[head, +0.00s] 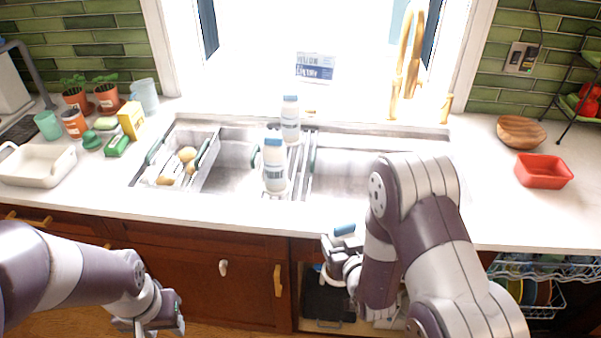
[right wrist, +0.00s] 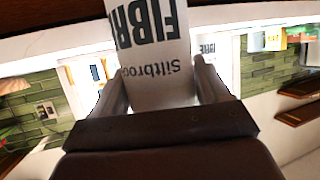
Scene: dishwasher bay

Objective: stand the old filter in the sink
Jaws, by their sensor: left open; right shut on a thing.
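My right gripper (right wrist: 160,90) is shut on a white filter cartridge (right wrist: 155,45) with dark lettering. In the head view a blue end (head: 344,230) shows at this gripper, just in front of the counter edge; the rest is mostly hidden. Two more white cartridges with blue caps stand upright at the sink's middle, one nearer (head: 275,172) and one farther back (head: 290,122). I cannot tell by look which is the old filter. The steel sink (head: 345,158) has bare room to the right. My left gripper (head: 155,322) is open and empty, low before the cabinets.
A wire basket (head: 205,165) with potatoes fills the sink's left part. A gold tap (head: 404,60) rises behind the sink. The cabinet below (head: 322,300) is open. A dish rack (head: 540,268) is pulled out at right. A red tray (head: 543,171) stands on the right counter.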

